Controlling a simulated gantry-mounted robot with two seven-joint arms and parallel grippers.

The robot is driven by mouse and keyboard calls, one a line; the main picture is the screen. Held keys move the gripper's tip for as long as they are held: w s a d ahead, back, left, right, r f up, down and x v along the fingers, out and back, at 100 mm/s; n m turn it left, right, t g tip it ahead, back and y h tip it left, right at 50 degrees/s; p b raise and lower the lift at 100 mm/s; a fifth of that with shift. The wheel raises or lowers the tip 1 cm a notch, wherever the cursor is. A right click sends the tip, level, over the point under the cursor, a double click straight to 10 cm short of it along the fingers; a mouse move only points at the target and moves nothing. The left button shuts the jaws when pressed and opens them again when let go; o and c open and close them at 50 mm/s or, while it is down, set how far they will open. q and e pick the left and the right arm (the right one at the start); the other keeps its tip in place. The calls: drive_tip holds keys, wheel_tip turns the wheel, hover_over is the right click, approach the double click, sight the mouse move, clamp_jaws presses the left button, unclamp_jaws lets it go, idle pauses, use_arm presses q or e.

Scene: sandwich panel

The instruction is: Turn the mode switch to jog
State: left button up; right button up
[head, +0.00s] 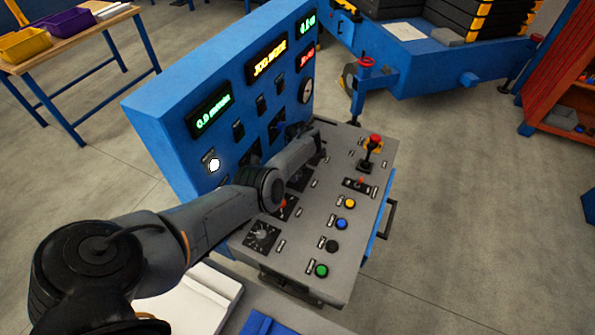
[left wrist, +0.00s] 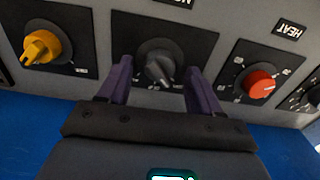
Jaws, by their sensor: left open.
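The mode switch (left wrist: 158,63) appears to be the dark grey knob on a black square plate in the left wrist view. Its label above is cut off by the frame edge. My left gripper (left wrist: 158,85) is open, with one purple finger on each side of this knob. I cannot tell whether the fingers touch it. In the head view my left arm reaches across the blue and grey control panel (head: 318,215), and the gripper end (head: 298,130) is near the upright face. The arm hides part of that face and the knob. My right gripper is not in view.
A yellow knob (left wrist: 42,47) and a red knob (left wrist: 261,84), labelled HEAT, flank the grey one closely. An amber display (head: 270,64) seems to read JOG MODE. The sloping desk carries coloured buttons and a red-topped joystick (head: 374,142).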

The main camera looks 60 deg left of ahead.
use_arm(q)
wheel_tip(320, 180, up, 10)
drive_tip(key=p, duration=0.4)
drive_tip(key=shift+f, duration=0.1)
